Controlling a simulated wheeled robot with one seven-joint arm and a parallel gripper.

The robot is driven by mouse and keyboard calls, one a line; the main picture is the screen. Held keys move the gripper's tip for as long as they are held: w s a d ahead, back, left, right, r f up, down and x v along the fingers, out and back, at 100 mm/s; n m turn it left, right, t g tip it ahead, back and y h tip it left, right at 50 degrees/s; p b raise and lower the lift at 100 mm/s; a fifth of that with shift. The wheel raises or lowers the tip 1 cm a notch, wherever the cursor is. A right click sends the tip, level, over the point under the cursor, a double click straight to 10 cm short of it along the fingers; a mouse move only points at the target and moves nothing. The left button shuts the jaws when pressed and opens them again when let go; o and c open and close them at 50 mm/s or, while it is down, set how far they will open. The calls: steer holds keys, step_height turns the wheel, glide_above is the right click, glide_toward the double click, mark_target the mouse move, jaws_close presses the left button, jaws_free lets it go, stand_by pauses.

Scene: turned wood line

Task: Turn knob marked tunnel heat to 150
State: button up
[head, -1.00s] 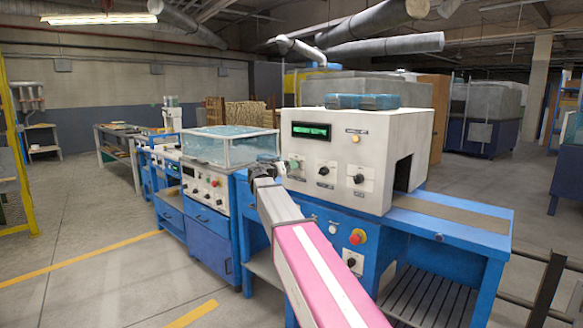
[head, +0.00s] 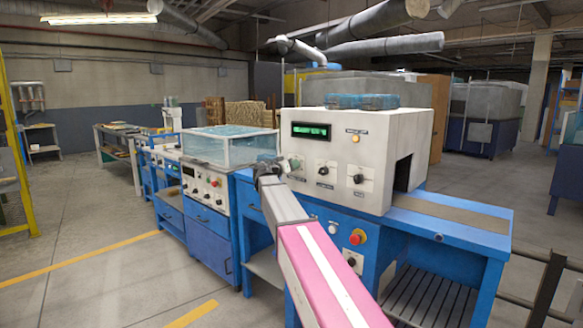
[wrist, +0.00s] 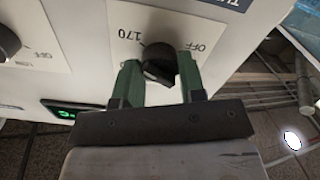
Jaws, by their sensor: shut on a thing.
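The knob (wrist: 159,68) is a round black dial on a white plate (wrist: 128,20) marked OFF and 170 in the wrist view. A dark label at the plate's edge shows only the start of a word, "TU". The two green fingers of my gripper (wrist: 160,80) stand on both sides of the knob and are shut on it. In the head view my gripper (head: 284,166) is at the left end of the white machine's front panel (head: 350,150), and my arm hides much of the knob there. I cannot read which value the knob points to.
Two other black knobs, a middle one (head: 323,170) and a right one (head: 358,179), sit beside it on the panel. A green display (head: 311,130) is above. A red button (head: 356,237) is on the blue base. A clear-sided box (head: 229,147) stands close on the left.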

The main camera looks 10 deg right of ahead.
steer(key=shift+n, duration=0.3)
steer(key=n, duration=0.5)
steer(key=shift+n, duration=0.3)
steer(key=n, duration=0.5)
steer(key=shift+n, duration=0.4)
steer(key=o, duration=0.9)
steer(key=v, duration=1.1)
steer(key=shift+w, duration=0.1)
